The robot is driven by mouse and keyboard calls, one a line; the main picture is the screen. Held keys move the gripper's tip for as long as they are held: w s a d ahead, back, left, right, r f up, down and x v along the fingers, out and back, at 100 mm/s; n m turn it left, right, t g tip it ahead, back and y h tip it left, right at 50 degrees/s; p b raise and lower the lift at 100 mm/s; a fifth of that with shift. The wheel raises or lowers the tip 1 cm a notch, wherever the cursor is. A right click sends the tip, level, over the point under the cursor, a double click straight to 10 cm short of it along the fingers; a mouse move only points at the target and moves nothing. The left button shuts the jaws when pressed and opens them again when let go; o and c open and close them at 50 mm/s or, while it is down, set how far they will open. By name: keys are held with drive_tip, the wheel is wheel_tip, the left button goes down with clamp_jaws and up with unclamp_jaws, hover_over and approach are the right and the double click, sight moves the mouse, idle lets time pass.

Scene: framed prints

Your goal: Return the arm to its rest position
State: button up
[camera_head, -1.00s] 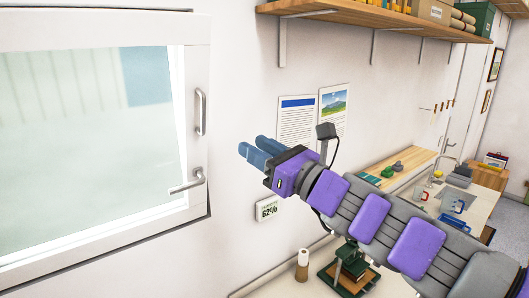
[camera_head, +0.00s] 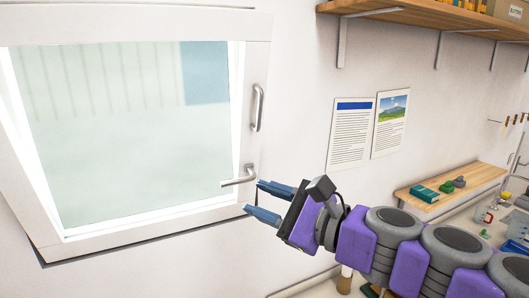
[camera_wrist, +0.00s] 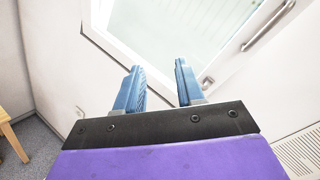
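My gripper (camera_head: 253,197) has blue fingers on a purple and grey arm. It is open, with a clear gap between the fingers and nothing in it. In the head view it appears just below and right of the lower window handle (camera_head: 238,178); I cannot tell whether they touch. In the wrist view the gripper (camera_wrist: 158,67) points towards the window (camera_wrist: 165,30), with empty space between the fingertips. My arm reaches in from the lower right of the head view, bent low in front of the wall.
The white-framed window (camera_head: 130,130) fills the left, with a second handle (camera_head: 257,107) above. Two prints (camera_head: 350,133) (camera_head: 391,123) hang on the wall. A wooden shelf (camera_head: 420,22) is above; a wooden ledge (camera_head: 450,187) with small items is at right. A wooden piece (camera_wrist: 10,140) stands lower left in the wrist view.

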drive_tip(key=s+a+f+n+g+h+b, duration=0.1)
drive_tip(key=s+a+f+n+g+h, duration=0.1)
drive_tip(key=s+f+n, duration=0.35)
drive_tip(key=s+a+f+n+g+h+b, duration=0.1)
drive_tip(key=s+a+f+n+g, duration=0.15)
drive_tip(key=f, duration=0.65)
drive_tip(key=s+a+f+n+g+h+b, duration=0.1)
drive_tip(key=s+f+n+g+h, duration=0.15)
drive_tip(key=f, duration=0.45)
drive_tip(key=s+d+f+n+g+h+b, duration=0.3)
drive_tip(key=s+d+f+n+g+h, duration=0.3)
drive_tip(key=s+d+f, duration=0.9)
drive_tip(key=shift+d+f+n+h, duration=0.15)
drive_tip(key=shift+d+n+h, duration=0.7)
drive_tip(key=shift+h, duration=0.3)
